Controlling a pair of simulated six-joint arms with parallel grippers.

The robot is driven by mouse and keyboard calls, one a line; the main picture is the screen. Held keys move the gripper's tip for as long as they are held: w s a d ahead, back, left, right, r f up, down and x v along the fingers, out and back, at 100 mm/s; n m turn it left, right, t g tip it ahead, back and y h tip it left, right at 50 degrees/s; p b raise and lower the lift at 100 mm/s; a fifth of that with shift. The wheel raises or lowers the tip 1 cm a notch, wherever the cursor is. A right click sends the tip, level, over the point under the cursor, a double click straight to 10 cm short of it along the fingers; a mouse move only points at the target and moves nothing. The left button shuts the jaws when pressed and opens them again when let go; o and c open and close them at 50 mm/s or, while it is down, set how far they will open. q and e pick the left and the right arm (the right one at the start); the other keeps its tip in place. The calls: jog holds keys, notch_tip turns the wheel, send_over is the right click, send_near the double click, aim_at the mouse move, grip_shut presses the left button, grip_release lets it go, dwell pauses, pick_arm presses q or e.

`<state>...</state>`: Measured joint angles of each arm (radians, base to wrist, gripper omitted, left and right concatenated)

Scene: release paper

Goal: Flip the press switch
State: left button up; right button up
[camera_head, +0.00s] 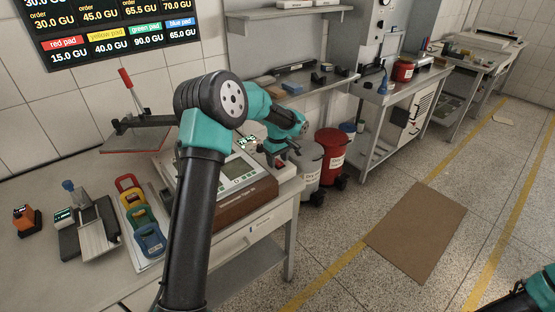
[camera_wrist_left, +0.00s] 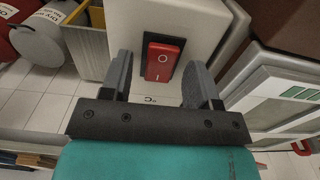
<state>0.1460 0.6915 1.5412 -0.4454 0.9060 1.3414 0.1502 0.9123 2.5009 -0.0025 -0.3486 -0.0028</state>
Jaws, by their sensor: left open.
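The press switch (camera_wrist_left: 163,61) is a red rocker marked with a circle and a bar, set in a dark frame on a white housing in the left wrist view. My left gripper (camera_wrist_left: 158,68) is open. Its two dark fingers stand on either side of the switch, with a gap on each side. Whether the fingertips touch the housing I cannot tell. In the head view the left gripper (camera_head: 270,152) is beside the back right of the device with the screen (camera_head: 238,172), and the switch is hidden there. My right gripper is out of view; only part of that arm shows bottom right.
Red, yellow, green and blue pads (camera_head: 140,215) lie on a tray left of my arm. Grey and red bins (camera_head: 331,150) stand beyond the table's right edge. A brown mat (camera_head: 417,230) lies on open floor.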

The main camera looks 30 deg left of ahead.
pick_arm(q)
jog(key=shift+c, duration=0.3)
jog(key=c, duration=0.9)
jog(key=shift+o, duration=0.2)
jog(key=shift+a, duration=0.1)
jog(key=shift+a+g+h, duration=0.15)
jog(key=shift+g+h, duration=0.25)
jog(key=shift+h, duration=0.7)
jog(key=o, duration=0.9)
